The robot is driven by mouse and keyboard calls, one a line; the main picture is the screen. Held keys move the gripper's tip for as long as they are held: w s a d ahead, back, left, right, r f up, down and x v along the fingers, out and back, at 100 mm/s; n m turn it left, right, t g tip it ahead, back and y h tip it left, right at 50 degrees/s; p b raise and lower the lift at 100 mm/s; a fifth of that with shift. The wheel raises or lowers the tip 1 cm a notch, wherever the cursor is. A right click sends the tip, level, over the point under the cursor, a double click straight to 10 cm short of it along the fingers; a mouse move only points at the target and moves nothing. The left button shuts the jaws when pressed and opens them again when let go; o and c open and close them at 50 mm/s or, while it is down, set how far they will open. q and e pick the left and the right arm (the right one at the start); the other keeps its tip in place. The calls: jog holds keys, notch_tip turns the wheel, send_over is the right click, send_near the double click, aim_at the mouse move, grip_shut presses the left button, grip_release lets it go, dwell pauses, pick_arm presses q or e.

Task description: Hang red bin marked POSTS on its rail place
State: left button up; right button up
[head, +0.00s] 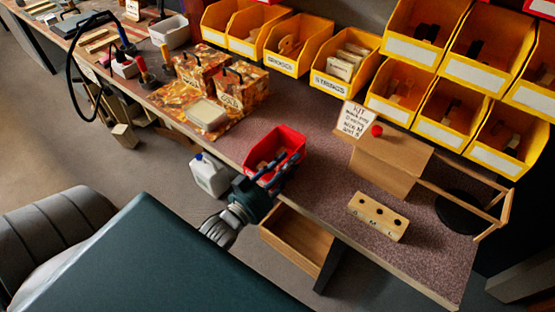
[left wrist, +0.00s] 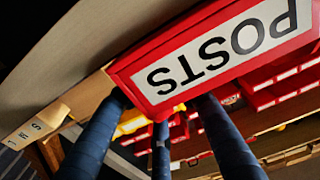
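The red bin (head: 291,139) is at the front edge of the bench, beside the cabinet drawer. In the left wrist view its POSTS label (left wrist: 215,50) is large, close and upside down. My left gripper (head: 278,172) is at the bin's near side, its dark fingers reaching over the rim. In the left wrist view the fingers (left wrist: 160,128) are spread and pass behind the bin's edge. Their tips are hidden, so I cannot tell whether they grip it. No finger covers the label. I cannot make out the bin's rail place. My right gripper is not in view.
Yellow bins (head: 296,42) line the back, some labelled. A wooden box (head: 385,165) with a card and a hole block (head: 378,216) stand right of the red bin. An open drawer (head: 296,240) juts out below.

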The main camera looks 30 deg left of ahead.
pick_arm(q)
jog(key=shift+w+f, duration=0.15)
jog(key=shift+w, duration=1.05)
grip_shut()
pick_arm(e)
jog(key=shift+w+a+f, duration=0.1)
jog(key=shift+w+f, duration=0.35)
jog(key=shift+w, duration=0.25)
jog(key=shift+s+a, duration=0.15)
pick_arm(q)
jog(key=shift+r, duration=0.25)
